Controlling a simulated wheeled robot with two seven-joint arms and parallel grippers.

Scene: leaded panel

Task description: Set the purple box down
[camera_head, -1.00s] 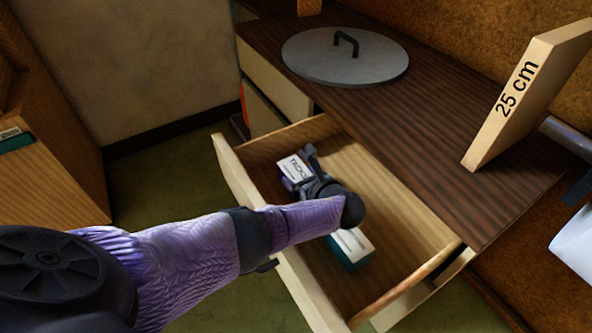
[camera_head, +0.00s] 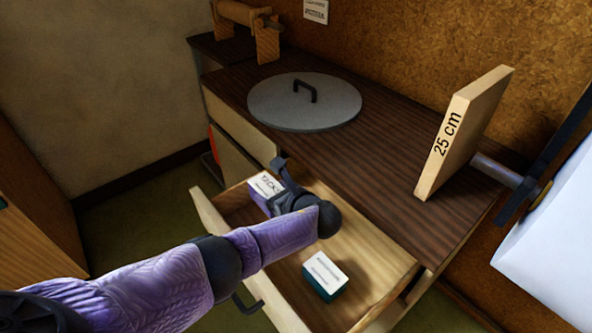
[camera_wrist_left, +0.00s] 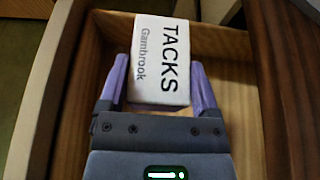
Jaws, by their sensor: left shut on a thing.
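The purple box (camera_head: 264,186) has a white top lettered "TACKS" and purple sides. It is inside the open drawer (camera_head: 368,294), at the drawer's far left end. In the left wrist view the box (camera_wrist_left: 162,58) sits between the two purple fingers. My left gripper (camera_head: 277,187) is shut on it. The underside of the box is hidden, so I cannot tell whether it touches the drawer floor. My right gripper is not in view.
A teal box with a white top (camera_head: 325,275) lies in the drawer's near part, with bare floor around it. On the dark bench (camera_head: 375,160) are a round grey lid (camera_head: 305,102) and an upright "25 cm" board (camera_head: 462,132).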

